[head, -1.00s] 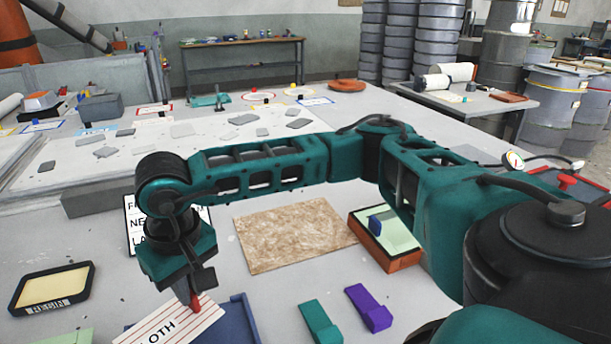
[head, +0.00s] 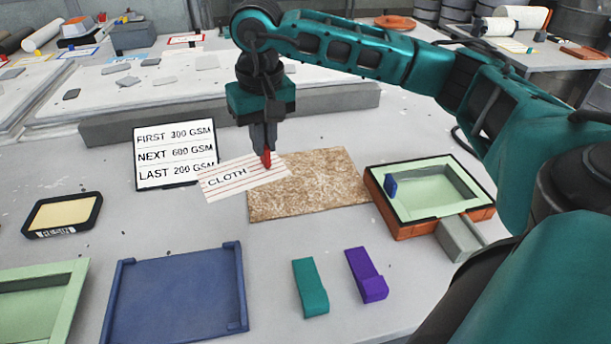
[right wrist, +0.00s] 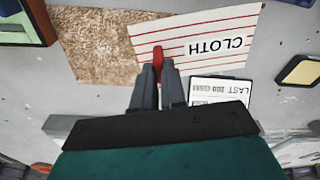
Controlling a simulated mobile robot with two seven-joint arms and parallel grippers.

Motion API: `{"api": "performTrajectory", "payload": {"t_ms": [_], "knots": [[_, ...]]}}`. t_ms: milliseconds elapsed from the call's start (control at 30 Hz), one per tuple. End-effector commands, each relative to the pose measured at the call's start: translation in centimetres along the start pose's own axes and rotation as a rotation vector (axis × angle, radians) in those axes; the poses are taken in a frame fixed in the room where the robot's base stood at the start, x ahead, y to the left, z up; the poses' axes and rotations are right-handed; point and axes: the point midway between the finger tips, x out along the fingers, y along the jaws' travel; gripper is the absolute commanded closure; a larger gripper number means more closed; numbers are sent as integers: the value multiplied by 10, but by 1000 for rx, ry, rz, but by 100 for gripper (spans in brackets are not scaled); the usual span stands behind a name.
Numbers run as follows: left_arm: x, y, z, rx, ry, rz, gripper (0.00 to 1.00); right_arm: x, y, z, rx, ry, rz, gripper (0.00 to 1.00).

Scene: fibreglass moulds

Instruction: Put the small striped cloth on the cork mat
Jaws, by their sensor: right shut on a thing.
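The small striped cloth (head: 228,182) is white with red lines and a label reading CLOTH. My right gripper (head: 266,160) is shut on a red part at the cloth's edge and holds the cloth, whose right end overlaps the left part of the cork mat (head: 320,185) in the head view. The right wrist view shows the cloth (right wrist: 195,40), the cork mat (right wrist: 100,45) beside and partly behind it, and the gripper (right wrist: 158,65) on the red part. I cannot tell how high the cloth is above the mat. My left gripper is not in view.
A sign (head: 175,155) listing GSM values stands behind the cloth. A blue tray (head: 178,290), green tray (head: 70,290) and resin tray (head: 62,213) lie in front and left. Teal (head: 310,288) and purple (head: 367,275) blocks lie before the mat. An orange-sided green mould (head: 400,225) stands right.

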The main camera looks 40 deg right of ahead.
Motion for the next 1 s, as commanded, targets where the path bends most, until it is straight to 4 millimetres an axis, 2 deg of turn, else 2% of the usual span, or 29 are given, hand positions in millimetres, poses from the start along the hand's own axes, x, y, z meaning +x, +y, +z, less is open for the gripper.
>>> {"api": "performTrajectory", "payload": {"t_ms": [33, 200, 333, 500, 567, 667, 1000], "knots": [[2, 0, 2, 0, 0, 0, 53, -9, 22, -10, 53, -3, 3, 100], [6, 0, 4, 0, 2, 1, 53, -42, 84, -26, 179, -14, 15, 100], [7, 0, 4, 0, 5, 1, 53, -61, 118, -28, 242, -22, 21, 100], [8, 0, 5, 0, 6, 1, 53, -72, 140, -26, 278, -26, 25, 100], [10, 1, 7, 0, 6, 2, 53, -67, 143, -25, 283, -28, 27, 100], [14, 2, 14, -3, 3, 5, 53, -47, 144, -22, 284, -31, 29, 100], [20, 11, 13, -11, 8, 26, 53, 41, 144, -13, 283, -31, 30, 100]]}}
